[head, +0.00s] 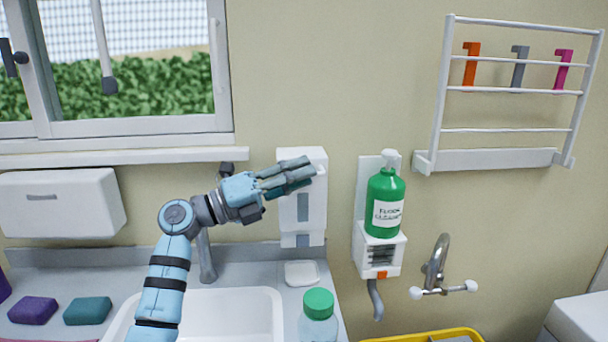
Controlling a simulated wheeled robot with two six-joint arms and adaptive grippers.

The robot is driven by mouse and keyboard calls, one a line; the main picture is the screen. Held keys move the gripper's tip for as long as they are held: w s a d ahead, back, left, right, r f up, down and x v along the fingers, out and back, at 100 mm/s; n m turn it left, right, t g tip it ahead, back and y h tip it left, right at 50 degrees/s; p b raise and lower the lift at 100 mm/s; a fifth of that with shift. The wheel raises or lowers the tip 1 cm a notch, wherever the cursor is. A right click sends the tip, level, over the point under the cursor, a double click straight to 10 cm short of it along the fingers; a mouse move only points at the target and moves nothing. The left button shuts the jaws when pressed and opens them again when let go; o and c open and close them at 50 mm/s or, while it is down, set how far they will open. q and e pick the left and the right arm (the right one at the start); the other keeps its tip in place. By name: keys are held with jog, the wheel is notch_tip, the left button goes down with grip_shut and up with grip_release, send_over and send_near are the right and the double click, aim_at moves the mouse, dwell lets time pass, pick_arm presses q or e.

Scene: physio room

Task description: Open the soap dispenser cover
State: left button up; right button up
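The white soap dispenser (314,212) is mounted on the wall above the right end of the sink. Its front cover looks closed, with a grey part at the bottom. My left gripper (312,167) reaches in from the left and lies across the upper front of the dispenser, hiding part of it. Its dark fingers lie close together with nothing seen between them. I cannot tell whether they touch the cover. My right gripper is not in view.
A wall holder (381,252) with a green pump bottle (383,192) is right of the dispenser. Below are a tap (207,262), a sink (235,310), a white soap dish (301,273) and a green-capped bottle (318,305). A rack (500,158) hangs at upper right.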

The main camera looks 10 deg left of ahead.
pick_arm(q)
jog(key=shift+w+d+r, duration=0.15)
jog(key=shift+w+d, duration=0.15)
jog(key=shift+d, duration=0.25)
jog(key=shift+c, duration=0.3)
grip_shut()
